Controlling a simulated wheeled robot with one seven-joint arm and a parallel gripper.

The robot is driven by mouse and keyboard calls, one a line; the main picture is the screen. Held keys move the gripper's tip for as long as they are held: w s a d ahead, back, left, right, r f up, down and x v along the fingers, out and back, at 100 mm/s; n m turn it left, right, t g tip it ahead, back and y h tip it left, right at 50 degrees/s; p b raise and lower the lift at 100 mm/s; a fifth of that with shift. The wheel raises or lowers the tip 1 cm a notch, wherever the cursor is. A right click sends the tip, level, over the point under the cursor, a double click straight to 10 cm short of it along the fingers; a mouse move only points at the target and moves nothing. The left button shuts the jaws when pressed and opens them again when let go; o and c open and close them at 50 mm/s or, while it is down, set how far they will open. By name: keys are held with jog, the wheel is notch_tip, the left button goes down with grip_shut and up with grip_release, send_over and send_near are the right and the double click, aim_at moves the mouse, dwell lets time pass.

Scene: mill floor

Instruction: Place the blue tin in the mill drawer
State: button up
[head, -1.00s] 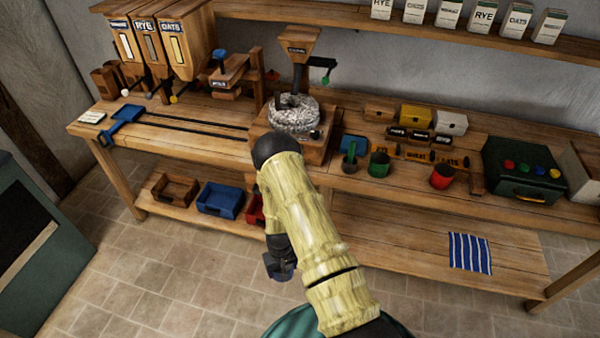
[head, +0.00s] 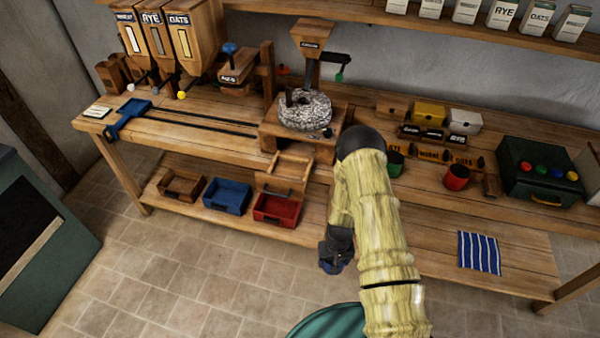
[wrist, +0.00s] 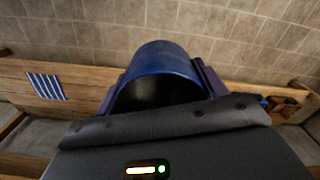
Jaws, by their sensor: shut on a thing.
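The blue tin (wrist: 165,60) fills the middle of the wrist view, its open, dark mouth facing the camera. My gripper (wrist: 160,85) is shut on it, with a finger along each side. In the head view my gripper (head: 334,260) hangs over the floor in front of the bench, low and partly hidden by my arm. The mill (head: 304,112) stands on the bench, with a grey round stone on a wooden base. The mill drawer (head: 290,165) sticks out open from the base, toward the floor side. Its inside is too small to judge.
Red (head: 277,208), blue (head: 227,195) and wooden (head: 181,184) trays sit on the lower shelf. A blue striped cloth (head: 479,252) lies on the shelf's right. A red cup (head: 456,177) and a green box (head: 540,172) stand on the bench. Open floor lies in front.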

dwell(0.3)
jog(key=a+r, duration=0.4)
jog(key=r, duration=0.4)
jog(key=w+a+r+m+b, duration=0.1)
jog(key=a+r, duration=0.4)
jog(key=r, duration=0.2)
jog(key=a+r+b, duration=0.1)
jog(key=a+r, duration=0.3)
jog(key=r, duration=0.4)
jog(key=shift+w+a+r, duration=0.25)
jog(key=shift+w+r, duration=0.05)
jog(key=shift+w, duration=0.1)
